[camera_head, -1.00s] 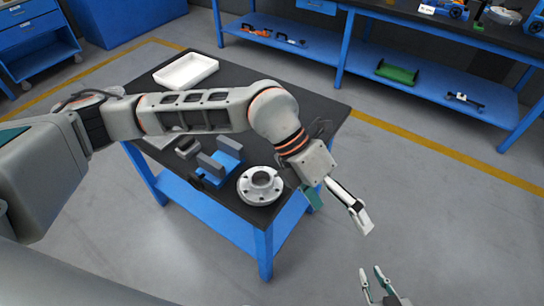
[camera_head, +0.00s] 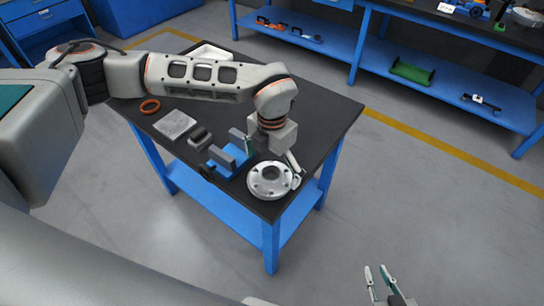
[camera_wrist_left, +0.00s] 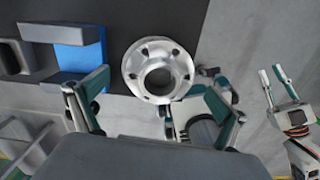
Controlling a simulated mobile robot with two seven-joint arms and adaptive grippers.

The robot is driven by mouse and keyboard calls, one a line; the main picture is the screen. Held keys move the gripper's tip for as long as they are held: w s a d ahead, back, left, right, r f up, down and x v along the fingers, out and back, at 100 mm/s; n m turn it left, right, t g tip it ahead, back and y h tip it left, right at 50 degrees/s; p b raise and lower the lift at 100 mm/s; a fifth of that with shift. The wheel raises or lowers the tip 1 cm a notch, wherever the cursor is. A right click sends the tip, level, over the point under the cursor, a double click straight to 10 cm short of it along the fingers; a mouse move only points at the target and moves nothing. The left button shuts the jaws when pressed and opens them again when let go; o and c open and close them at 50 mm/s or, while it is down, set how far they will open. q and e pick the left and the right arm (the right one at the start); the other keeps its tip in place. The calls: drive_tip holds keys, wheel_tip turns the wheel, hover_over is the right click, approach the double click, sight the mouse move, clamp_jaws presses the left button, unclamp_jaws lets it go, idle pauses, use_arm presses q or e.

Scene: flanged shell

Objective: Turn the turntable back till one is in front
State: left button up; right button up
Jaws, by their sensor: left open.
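A round silver flanged shell (camera_head: 256,187) with bolt holes and a raised centre ring lies near the front corner of the dark table. It also shows in the left wrist view (camera_wrist_left: 132,67). I cannot make out a separate turntable under it, nor any number on it. My left gripper (camera_head: 272,157) is open, above the flanged shell. In the left wrist view its fingers (camera_wrist_left: 152,106) are apart, one on each side of the shell's near edge. Contact cannot be told. My right gripper (camera_head: 377,270) is open and empty, off the table at the lower right.
A blue fixture with grey uprights (camera_head: 222,171) stands just left of the shell. A dark grey block (camera_head: 200,138), a grey plate (camera_head: 174,124), an orange ring (camera_head: 150,106) and a white tray (camera_head: 212,50) are farther back. The table's right part (camera_head: 330,115) is clear.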

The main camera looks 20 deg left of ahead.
use_arm(q)
drive_tip(key=shift+f, duration=1)
